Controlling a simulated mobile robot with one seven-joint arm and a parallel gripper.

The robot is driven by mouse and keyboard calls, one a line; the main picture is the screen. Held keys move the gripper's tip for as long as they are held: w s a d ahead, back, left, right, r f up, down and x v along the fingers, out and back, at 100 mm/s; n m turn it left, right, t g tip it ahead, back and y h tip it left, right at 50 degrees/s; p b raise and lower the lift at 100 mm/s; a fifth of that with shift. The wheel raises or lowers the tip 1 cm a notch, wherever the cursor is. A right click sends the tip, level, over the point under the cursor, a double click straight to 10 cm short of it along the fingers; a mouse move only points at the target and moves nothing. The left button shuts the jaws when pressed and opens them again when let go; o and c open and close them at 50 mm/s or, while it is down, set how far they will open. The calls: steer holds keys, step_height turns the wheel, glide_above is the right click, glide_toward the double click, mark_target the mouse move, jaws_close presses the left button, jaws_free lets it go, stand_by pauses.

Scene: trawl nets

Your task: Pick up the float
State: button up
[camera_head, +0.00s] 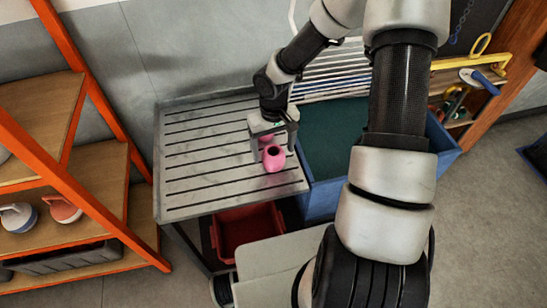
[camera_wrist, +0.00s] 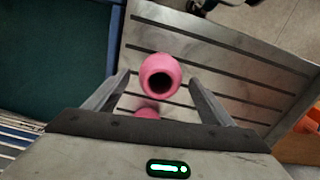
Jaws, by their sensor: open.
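The pink float (camera_head: 275,159) has a dark hole and rests on the slatted metal table (camera_head: 190,180), near its right edge. It also shows in the wrist view (camera_wrist: 160,76), with its hole facing the camera. My gripper (camera_head: 270,150) is over the table at the float. In the wrist view my gripper (camera_wrist: 155,85) is open, with one finger on each side of the float and gaps between. A second pink patch (camera_wrist: 147,113) shows nearer the palm; I cannot tell whether it is part of the same float.
A blue bin (camera_head: 325,200) with a dark green inside adjoins the table on the right. A red crate (camera_head: 245,232) is below the table. An orange-framed shelf (camera_head: 100,190) with several floats stands at the left. The table's left part is clear.

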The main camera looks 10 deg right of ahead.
step_height(320, 180, down, 3)
steer(key=shift+f, duration=0.2)
steer(key=shift+c, duration=0.2)
steer(key=c, duration=1.1)
steer(key=shift+r, duration=0.15)
